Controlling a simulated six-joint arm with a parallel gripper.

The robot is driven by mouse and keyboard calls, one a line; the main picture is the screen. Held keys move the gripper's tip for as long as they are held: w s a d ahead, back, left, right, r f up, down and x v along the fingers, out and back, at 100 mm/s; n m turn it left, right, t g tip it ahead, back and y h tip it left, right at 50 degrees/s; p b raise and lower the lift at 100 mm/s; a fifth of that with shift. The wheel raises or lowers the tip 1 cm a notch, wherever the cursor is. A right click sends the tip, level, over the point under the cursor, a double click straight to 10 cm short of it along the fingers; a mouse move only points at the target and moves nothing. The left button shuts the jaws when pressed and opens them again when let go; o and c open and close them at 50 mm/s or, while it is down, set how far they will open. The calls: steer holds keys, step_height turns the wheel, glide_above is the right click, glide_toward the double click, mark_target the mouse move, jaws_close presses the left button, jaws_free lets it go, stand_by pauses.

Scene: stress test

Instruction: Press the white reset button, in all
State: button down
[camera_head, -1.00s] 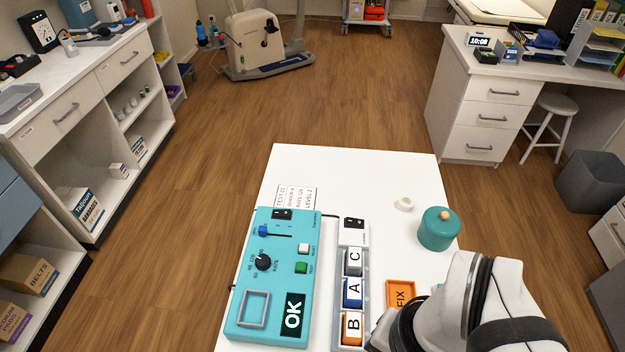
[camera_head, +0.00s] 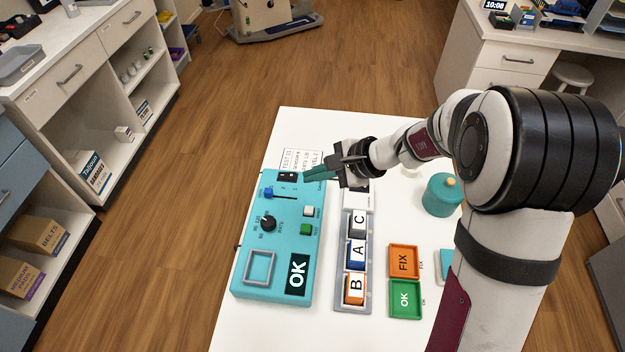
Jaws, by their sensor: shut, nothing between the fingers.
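The white reset button (camera_head: 308,211) sits on the right side of the teal control box (camera_head: 243,282), just above a green button (camera_head: 306,230). My gripper (camera_head: 306,178) is shut and empty. Its fingertips point left over the upper right part of the box, near the black switch (camera_head: 288,176) and above the white button in the picture. The white button is in plain view. I cannot tell how high the fingertips are over the box.
A teal jar (camera_head: 443,196) stands further right.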

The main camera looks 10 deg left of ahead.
mark_target(309, 210)
steer(key=shift+f, duration=4.4)
steer(key=shift+f, duration=0.4)
steer(key=shift+f, duration=0.45)
steer(key=shift+r, duration=0.9)
